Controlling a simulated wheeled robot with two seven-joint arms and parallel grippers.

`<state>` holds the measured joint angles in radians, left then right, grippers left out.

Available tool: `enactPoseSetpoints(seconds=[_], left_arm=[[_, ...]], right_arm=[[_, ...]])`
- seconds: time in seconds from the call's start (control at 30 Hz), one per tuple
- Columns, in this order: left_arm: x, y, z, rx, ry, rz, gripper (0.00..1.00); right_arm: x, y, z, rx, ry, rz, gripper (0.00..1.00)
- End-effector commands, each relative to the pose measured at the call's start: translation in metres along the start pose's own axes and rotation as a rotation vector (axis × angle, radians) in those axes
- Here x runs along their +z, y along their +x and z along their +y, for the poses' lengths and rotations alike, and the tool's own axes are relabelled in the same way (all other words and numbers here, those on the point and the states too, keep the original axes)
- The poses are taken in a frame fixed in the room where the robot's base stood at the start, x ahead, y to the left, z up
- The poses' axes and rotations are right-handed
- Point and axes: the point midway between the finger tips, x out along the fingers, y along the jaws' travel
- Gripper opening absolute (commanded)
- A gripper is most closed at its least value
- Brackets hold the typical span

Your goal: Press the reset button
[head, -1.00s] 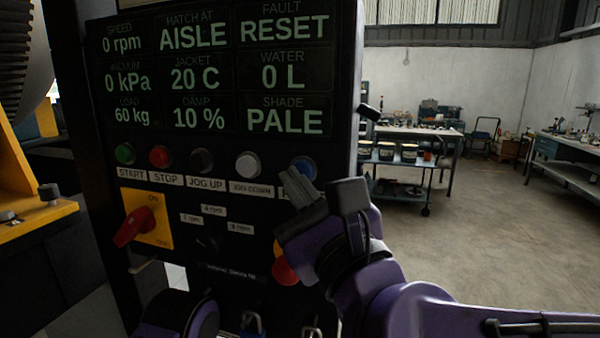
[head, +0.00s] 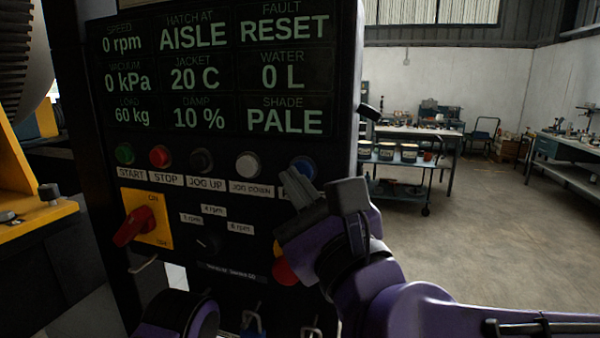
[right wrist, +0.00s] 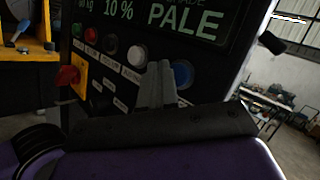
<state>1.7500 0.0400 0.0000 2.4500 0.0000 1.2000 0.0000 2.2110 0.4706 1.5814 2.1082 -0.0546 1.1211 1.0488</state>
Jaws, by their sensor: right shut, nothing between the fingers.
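The blue button (head: 303,168) is at the right end of the button row on the black control panel (head: 345,120). Its label below is mostly hidden behind my right gripper (head: 300,190); the panel's fault field reads RESET. The right gripper is shut and empty, its fingertips just below the blue button in the head view. In the right wrist view the shut fingers (right wrist: 157,75) point at the panel, with the blue button (right wrist: 182,74) just to their right. I cannot tell whether they touch the panel. My left gripper is not clearly in view.
The white jog down button (head: 248,165), black jog up, red stop and green start buttons sit left along the row. A red switch (head: 135,226) on a yellow plate is below. A red knob (head: 285,270) is partly behind my gripper. Open floor lies to the right.

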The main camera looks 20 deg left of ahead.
Motion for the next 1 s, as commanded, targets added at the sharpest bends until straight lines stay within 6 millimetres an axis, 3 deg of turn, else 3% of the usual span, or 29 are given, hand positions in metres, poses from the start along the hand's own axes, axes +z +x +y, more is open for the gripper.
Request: enactPoseSetpoints(seconds=[1.0], left_arm=[[0.0005, 0.0012, 0.0001, 0.000, 0.000, 0.000, 0.51]], right_arm=[[-0.0043, 0.0061, -0.0043, 0.000, 0.000, 0.000, 0.00]])
